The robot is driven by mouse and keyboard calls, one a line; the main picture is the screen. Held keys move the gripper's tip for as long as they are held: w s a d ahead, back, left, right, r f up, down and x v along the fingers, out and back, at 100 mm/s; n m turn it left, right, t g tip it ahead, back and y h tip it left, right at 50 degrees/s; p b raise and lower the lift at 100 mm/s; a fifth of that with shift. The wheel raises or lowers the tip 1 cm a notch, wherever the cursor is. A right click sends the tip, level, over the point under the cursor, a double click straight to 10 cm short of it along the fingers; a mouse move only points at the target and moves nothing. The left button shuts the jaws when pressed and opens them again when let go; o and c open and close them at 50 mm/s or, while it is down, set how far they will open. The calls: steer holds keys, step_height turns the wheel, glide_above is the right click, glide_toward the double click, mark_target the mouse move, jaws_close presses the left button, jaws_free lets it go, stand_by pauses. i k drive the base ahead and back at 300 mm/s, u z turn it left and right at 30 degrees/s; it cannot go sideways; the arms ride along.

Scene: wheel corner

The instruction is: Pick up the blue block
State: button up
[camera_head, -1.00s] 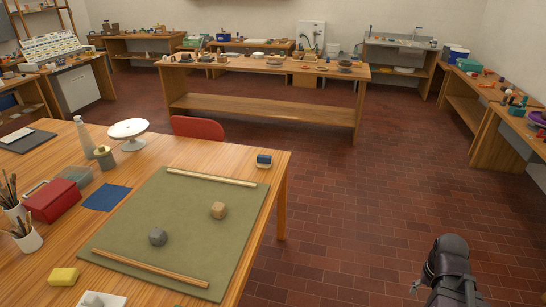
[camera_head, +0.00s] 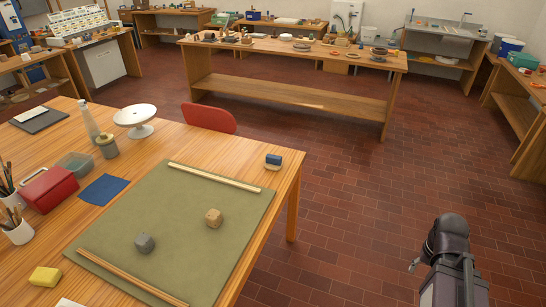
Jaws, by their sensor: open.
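The blue block (camera_head: 274,158) is small and sits on a pale base at the far right corner of the wooden table, just beyond the green mat. It stands upright and clear of other things. My gripper (camera_head: 414,265) is mostly hidden behind my dark arm joint at the lower right; only a small light tip shows on its left side. It is over the brick floor, well to the right of the table and apart from the block. Nothing is seen in it.
A red chair (camera_head: 210,118) stands behind the table. A long workbench (camera_head: 290,52) stands farther back. The brick floor to the right is open.

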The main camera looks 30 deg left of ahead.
mark_target(274, 163)
steer(key=u, duration=0.4)
steer(key=i, duration=0.7)
steer(key=u, duration=0.7)
steer(key=i, duration=0.5)
steer(key=u, duration=0.2)
